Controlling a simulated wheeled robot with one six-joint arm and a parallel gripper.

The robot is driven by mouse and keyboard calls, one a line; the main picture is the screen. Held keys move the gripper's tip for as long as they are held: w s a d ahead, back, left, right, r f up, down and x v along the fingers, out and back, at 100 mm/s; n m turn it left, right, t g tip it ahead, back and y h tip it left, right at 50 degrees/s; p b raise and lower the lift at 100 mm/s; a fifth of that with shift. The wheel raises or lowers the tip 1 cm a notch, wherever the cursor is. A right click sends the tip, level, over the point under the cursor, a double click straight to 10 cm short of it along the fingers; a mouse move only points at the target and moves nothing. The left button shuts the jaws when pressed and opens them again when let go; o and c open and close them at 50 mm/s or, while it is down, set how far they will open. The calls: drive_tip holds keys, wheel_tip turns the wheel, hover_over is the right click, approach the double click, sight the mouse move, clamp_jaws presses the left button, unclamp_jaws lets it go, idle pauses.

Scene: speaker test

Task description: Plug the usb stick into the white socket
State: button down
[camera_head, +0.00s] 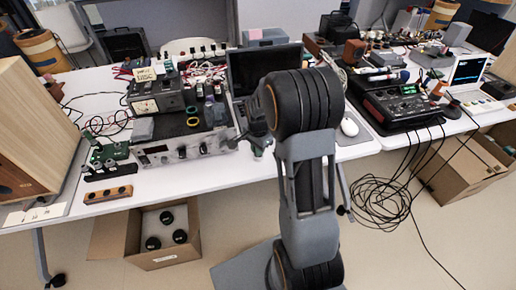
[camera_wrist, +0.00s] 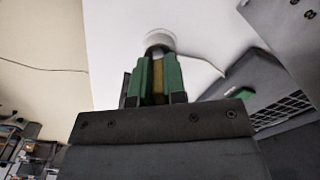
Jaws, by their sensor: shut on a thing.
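My gripper (camera_wrist: 159,80) shows in the wrist view as a dark body with two upright green-faced fingers. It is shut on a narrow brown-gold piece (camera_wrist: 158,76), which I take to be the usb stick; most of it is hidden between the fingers. A white round thing (camera_wrist: 160,37), possibly the white socket, is just beyond the fingertips and lines up with them. I cannot tell whether the stick touches it.
The white table (camera_head: 215,172) is crowded with a silver amplifier (camera_head: 185,149), a dark meter box (camera_head: 157,95), a green board (camera_head: 109,153) and a wooden speaker (camera_head: 38,130). A dark monitor (camera_head: 262,68) stands behind my arm. A mouse (camera_head: 349,127) lies at right. Cables hang at right.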

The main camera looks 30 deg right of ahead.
drive_tip(key=shift+f, duration=0.35)
idle(0.4)
drive_tip(key=c, duration=0.7)
unclamp_jaws()
drive_tip(key=shift+r+p, duration=1.8)
drive_tip(key=shift+r, duration=0.75)
